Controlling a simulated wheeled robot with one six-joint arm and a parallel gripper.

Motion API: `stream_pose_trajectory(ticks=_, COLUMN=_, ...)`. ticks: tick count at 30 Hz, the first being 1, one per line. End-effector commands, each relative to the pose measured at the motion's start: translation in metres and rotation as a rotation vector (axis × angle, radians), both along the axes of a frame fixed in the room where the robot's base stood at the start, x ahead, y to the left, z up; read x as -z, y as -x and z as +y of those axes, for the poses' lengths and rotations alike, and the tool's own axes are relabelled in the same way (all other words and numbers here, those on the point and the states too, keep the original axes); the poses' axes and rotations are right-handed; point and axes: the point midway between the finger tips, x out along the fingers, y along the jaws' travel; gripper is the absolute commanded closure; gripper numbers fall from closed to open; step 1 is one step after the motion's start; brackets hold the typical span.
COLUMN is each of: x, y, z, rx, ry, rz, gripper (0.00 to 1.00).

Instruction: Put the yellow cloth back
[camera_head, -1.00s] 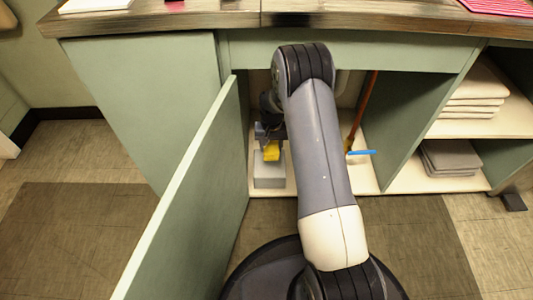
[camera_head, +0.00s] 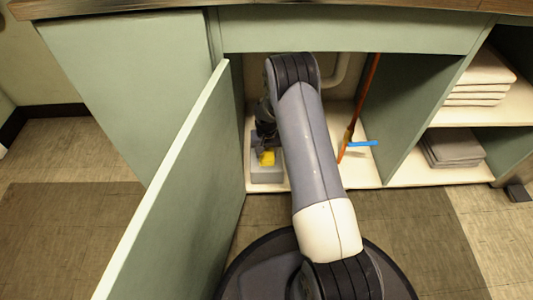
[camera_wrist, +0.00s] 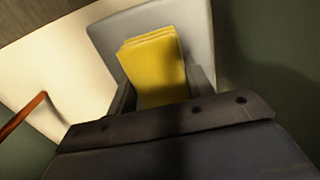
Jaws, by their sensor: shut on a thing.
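The yellow cloth (camera_head: 267,158) is a small folded stack inside the open cabinet. In the wrist view the yellow cloth (camera_wrist: 153,67) sits between the two fingers of my gripper (camera_wrist: 160,95), which is shut on it. Below and behind the cloth is a light grey box-shaped thing (camera_head: 267,174), which also shows in the wrist view (camera_wrist: 190,32). The cloth is over this grey thing; I cannot tell whether it touches it. My arm hides part of the cabinet's inside.
The green cabinet door (camera_head: 178,190) stands open to the left of my arm. An orange-red stick (camera_head: 361,105) leans inside at the right, with a blue item (camera_head: 363,143) beside it. White folded towels (camera_head: 483,80) and grey ones (camera_head: 452,147) lie on the right shelves.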

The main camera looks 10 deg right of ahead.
Motion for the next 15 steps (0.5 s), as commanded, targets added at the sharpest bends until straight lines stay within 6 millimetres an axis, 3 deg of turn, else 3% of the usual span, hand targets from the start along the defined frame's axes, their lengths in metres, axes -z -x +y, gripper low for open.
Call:
stream_pose_trajectory(ticks=7, x=0.0019, y=0.0000, z=0.0000, rx=0.000, ry=0.000, rz=0.000, gripper=0.69)
stream_pose_trajectory(ticks=8, x=0.0017, y=-0.0001, z=0.0000, rx=0.000, ry=0.000, rz=0.000, gripper=0.49)
stream_pose_trajectory(ticks=15, x=0.0014, y=0.0000, z=0.0000, rx=0.000, ry=0.000, rz=0.000, gripper=0.29)
